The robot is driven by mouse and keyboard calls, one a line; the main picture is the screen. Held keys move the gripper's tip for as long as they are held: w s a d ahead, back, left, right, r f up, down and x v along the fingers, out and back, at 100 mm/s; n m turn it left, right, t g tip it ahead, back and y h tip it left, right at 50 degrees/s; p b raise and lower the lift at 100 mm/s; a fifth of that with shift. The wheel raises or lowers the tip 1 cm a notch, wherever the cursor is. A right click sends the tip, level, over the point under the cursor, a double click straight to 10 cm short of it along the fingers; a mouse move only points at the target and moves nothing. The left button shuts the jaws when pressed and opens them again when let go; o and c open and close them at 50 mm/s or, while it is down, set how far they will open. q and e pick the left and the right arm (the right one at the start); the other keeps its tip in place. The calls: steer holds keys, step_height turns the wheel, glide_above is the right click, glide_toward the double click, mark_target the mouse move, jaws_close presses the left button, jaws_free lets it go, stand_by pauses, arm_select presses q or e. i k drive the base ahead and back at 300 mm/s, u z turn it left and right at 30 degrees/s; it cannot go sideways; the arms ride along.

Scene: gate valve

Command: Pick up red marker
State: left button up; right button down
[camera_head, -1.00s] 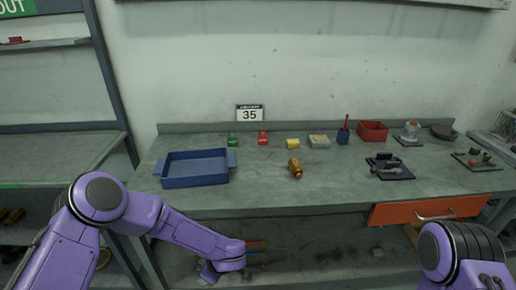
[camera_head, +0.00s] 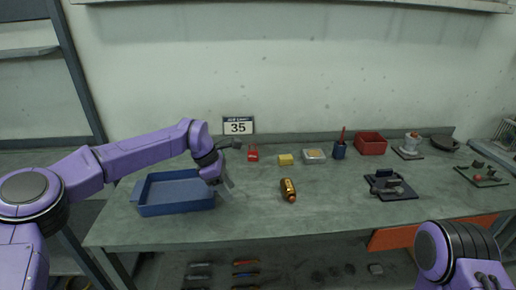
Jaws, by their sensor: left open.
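A thin red stick that looks like the red marker (camera_head: 343,134) stands upright, slightly tilted, in a small dark blue holder (camera_head: 339,151) at the back of the workbench. Its lower part is hidden in the holder. My left gripper (camera_head: 225,187) is open and empty above the bench, beside the right end of the blue tray, well to the left of the marker. Of my right arm only a purple link shows at the bottom right; its gripper is out of view.
The blue tray (camera_head: 176,193) is at the left. A brass fitting (camera_head: 288,190) lies mid-bench. A red padlock (camera_head: 253,153), yellow block (camera_head: 286,160), grey-and-yellow box (camera_head: 314,156) and red bin (camera_head: 370,144) line the back. A black plate with a vise (camera_head: 390,186) is right.

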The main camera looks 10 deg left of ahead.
mark_target(253, 154)
steer(key=i, duration=1.15)
steer(key=u, duration=0.05)
